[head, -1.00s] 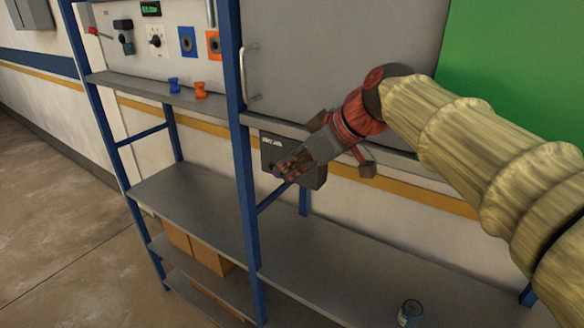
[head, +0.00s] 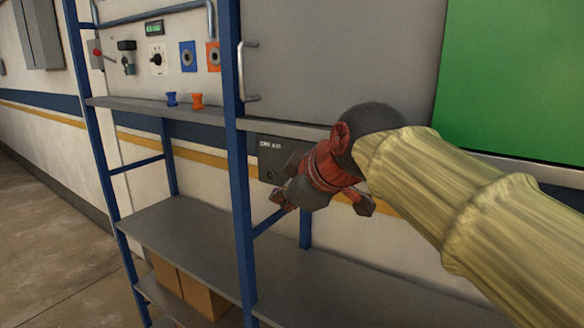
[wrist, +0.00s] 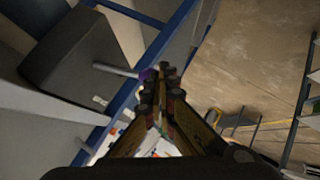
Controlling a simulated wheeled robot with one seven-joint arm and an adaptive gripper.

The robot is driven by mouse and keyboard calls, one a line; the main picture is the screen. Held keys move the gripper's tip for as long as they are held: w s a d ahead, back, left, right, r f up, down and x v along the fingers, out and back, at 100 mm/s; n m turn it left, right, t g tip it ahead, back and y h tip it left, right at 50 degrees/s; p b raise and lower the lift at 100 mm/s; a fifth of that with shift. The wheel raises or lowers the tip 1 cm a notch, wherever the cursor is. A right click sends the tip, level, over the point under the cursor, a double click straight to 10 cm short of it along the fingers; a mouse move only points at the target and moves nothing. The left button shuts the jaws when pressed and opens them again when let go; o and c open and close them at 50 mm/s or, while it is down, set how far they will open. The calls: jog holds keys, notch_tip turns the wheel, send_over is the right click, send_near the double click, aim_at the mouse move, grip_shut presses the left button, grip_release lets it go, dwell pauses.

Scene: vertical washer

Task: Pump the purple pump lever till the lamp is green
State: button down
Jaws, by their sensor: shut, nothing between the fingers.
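The dark grey pump box (head: 268,160) hangs under the shelf, behind the blue post in the head view. It fills the upper left of the wrist view (wrist: 75,60). A pale metal lever rod (wrist: 116,70) sticks out from it and ends in a purple knob (wrist: 148,74). My gripper (wrist: 163,76) is shut and empty, with its fingertips right beside the knob; I cannot tell if they touch. In the head view my gripper (head: 281,203) points down-left below the box front and the knob is hidden. I cannot make out a lit lamp on the box.
A blue post (head: 236,150) stands just left of the box. A grey shelf (head: 180,235) lies below, with cardboard boxes (head: 190,292) under it.

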jog(key=shift+f, duration=0.1)
jog(key=shift+r+p, duration=0.7)
jog(key=shift+r, duration=0.1)
